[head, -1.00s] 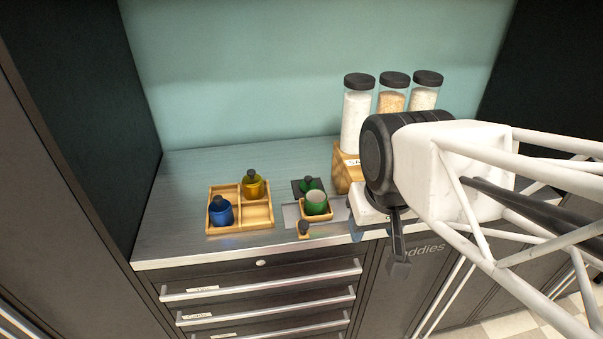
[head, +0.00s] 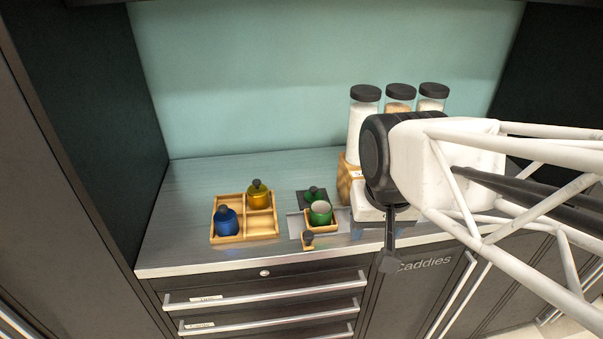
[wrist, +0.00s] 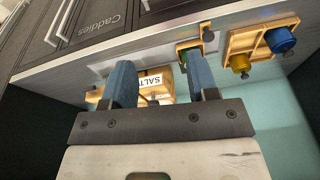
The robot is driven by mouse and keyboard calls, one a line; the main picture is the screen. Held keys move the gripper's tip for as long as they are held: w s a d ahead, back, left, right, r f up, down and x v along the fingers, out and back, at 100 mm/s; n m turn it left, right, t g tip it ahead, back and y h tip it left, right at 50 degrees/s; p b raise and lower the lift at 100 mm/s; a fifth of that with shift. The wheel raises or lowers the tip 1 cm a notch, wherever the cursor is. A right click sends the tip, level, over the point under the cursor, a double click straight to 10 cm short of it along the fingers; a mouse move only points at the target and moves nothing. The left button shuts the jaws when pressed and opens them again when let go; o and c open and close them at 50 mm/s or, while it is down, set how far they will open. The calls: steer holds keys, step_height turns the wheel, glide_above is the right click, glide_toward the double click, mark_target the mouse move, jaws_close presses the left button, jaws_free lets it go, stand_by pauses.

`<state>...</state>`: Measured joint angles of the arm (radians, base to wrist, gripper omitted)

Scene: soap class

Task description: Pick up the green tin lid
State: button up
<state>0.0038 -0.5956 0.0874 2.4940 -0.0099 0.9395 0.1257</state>
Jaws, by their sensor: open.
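The green tin lid (head: 314,194) has a dark knob and lies on a small dark mat (head: 308,203) on the counter. The open green tin (head: 320,214) stands just in front of it in a small wooden tray. In the wrist view part of the green tin (wrist: 209,42) shows by the right finger; I cannot make out the lid there. My gripper (wrist: 160,65) is open with blue fingers and nothing held, in front of the salt rack. In the head view my arm hides most of it, right of the lid.
A wooden caddy (head: 243,232) at left holds a blue tin (head: 225,220) and a yellow tin (head: 258,196). A small dark-knobbed wooden piece (head: 308,241) is near the front edge. Tall jars (head: 362,120) stand on a wooden rack (wrist: 167,90) labelled SALT at right.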

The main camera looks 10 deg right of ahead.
steer(key=w+a+f+m+g, duration=0.1)
steer(key=w+m, duration=0.7)
steer(key=w, duration=0.8)
steer(key=m+g, duration=0.1)
steer(key=m, duration=0.7)
glide_above(314, 188)
steer(key=f, duration=0.8)
steer(key=shift+s, duration=0.25)
steer(key=shift+w+a+f+m, duration=0.1)
steer(key=shift+w+f+m, duration=0.15)
steer(key=shift+w+m, duration=0.1)
steer(key=shift+f, duration=1.3)
steer(key=shift+s+f, duration=0.1)
steer(key=shift+f, duration=2.5)
